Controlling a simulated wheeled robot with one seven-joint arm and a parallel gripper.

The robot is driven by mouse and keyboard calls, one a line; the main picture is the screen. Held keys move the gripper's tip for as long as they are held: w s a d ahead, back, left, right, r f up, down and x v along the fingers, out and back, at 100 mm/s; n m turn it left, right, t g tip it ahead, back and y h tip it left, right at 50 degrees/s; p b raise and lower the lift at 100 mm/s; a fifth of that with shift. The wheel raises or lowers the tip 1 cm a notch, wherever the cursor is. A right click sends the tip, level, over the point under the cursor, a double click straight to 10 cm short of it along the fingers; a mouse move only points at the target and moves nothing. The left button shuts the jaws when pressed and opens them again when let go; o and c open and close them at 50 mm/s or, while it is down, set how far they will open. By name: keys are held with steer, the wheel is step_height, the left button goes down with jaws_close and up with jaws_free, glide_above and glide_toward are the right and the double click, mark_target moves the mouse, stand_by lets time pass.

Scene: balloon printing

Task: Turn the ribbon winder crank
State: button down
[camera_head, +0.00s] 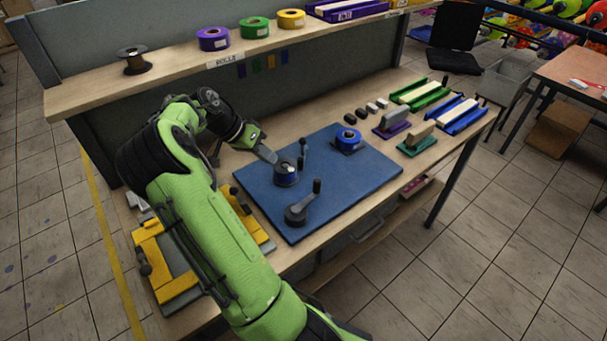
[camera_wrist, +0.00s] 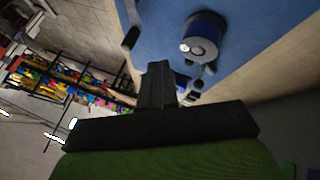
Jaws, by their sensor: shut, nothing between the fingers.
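The ribbon winder stands on a blue board (camera_head: 345,185) on the bench. Its dark crank (camera_head: 297,214), with an upright knob, is near the board's front left. A dark blue spool (camera_head: 286,174) stands behind the crank, with a thin dark post (camera_head: 304,150) beside it. My gripper (camera_head: 270,155) is shut and empty, just left of the spool's top; I cannot tell whether it touches. In the wrist view, my shut fingers (camera_wrist: 158,72) point towards the board, below a blue roll (camera_wrist: 202,42) and a black upright part (camera_wrist: 131,38); I cannot tell which parts these are.
A blue ribbon roll (camera_head: 348,138) sits at the board's back. A yellow frame (camera_head: 150,250) lies left of the board, partly behind my arm. Coloured trays (camera_head: 420,95) and blocks are at the right. A shelf (camera_head: 190,70) with ribbon rolls runs above the bench's back.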

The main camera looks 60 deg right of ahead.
steer(key=b+x, duration=0.1)
steer(key=x, duration=0.9)
steer(key=shift+s, duration=0.1)
steer(key=s, duration=0.3)
steer(key=shift+s, duration=0.5)
steer(key=shift+b, duration=0.3)
steer(key=shift+s+m+g+y, duration=0.4)
steer(key=shift+s+m+y, duration=0.3)
steer(key=shift+m, duration=0.5)
steer(key=shift+r, duration=0.1)
